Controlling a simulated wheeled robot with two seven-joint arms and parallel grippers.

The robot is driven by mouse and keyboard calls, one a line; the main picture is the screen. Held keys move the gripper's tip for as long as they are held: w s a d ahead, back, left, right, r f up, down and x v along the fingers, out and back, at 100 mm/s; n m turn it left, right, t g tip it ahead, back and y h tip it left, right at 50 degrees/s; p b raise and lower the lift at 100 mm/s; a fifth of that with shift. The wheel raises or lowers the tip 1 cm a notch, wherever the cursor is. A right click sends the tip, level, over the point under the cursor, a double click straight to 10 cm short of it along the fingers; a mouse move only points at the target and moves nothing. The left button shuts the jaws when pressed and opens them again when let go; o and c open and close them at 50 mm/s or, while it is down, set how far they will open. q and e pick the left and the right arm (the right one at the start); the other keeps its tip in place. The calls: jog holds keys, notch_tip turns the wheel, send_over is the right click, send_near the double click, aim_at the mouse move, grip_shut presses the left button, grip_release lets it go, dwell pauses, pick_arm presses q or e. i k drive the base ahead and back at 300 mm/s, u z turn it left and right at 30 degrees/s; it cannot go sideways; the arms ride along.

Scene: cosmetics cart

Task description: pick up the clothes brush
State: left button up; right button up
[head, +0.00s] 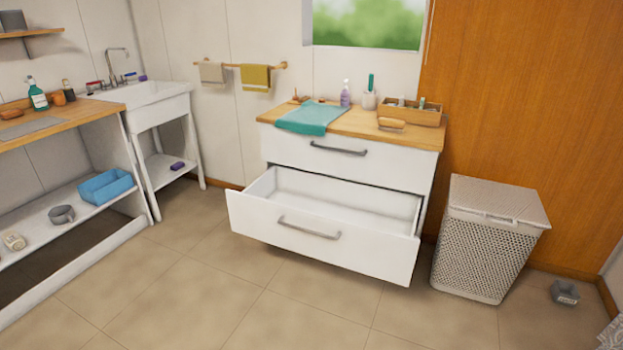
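A tan wooden-backed brush (391,123), which looks like the clothes brush, lies on the wooden top of the white drawer cabinet (350,173). It is near the front edge, just in front of a wooden box (425,117) with small bottles in it. Neither of my grippers is in view.
The cabinet's lower drawer (320,235) is pulled out and looks empty. A teal towel (312,118), a purple pump bottle (345,94) and a white cup (369,99) share the top. A wicker hamper (490,240) stands right. The floor in front is clear.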

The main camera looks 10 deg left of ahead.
aim_at(388, 125)
jog(key=u, duration=0.3)
jog(key=i, duration=1.65)
jog(key=u, duration=0.1)
